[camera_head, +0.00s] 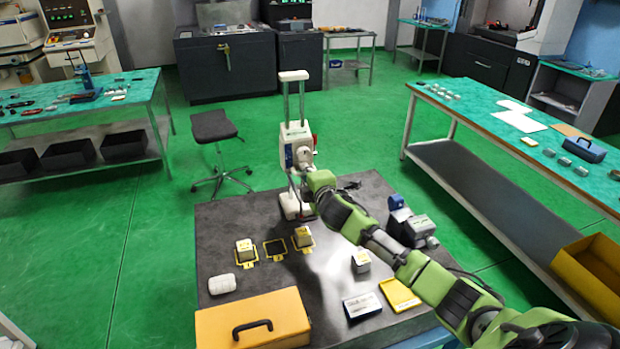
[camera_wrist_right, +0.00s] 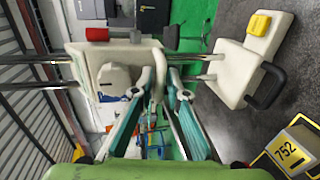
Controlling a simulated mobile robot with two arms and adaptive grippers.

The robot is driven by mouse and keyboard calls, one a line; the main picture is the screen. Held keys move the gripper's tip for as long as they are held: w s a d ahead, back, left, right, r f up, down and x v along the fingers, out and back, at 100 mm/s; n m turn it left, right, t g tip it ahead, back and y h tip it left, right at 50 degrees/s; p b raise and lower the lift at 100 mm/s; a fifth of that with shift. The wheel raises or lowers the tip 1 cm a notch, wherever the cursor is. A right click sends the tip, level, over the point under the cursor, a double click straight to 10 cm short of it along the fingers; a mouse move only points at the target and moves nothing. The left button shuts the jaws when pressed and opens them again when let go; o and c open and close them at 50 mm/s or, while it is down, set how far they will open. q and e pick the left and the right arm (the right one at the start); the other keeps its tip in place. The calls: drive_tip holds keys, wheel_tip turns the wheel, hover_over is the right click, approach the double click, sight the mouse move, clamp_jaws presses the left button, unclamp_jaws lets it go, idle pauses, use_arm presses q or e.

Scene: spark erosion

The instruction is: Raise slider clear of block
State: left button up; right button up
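The slider (camera_head: 297,145) is a white body partway up two vertical rods. It also shows in the right wrist view (camera_wrist_right: 115,66), with a red part on it. The rods' white base (camera_head: 291,206) stands on the dark table; in the wrist view the base (camera_wrist_right: 228,68) is at right, with bare rod between it and the slider. A yellow-topped block (camera_wrist_right: 259,25) appears at the base's upper end there. My right gripper (camera_head: 309,168) is at the slider's front; in the wrist view its teal fingers (camera_wrist_right: 162,82) close around a white handle bar. My left gripper is not seen.
Yellow-and-white blocks (camera_head: 244,246) (camera_head: 302,237) sit near a black square (camera_head: 275,250). A yellow case (camera_head: 252,319), white rounded object (camera_head: 222,284), yellow tray (camera_head: 400,295) and grey device (camera_head: 413,230) are also on the table. A stool (camera_head: 214,127) stands left.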

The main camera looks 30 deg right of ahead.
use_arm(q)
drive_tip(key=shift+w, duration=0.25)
use_arm(e)
drive_tip(key=v, duration=1.1)
drive_tip(key=shift+s, duration=0.4)
drive_tip(key=shift+r, duration=0.1)
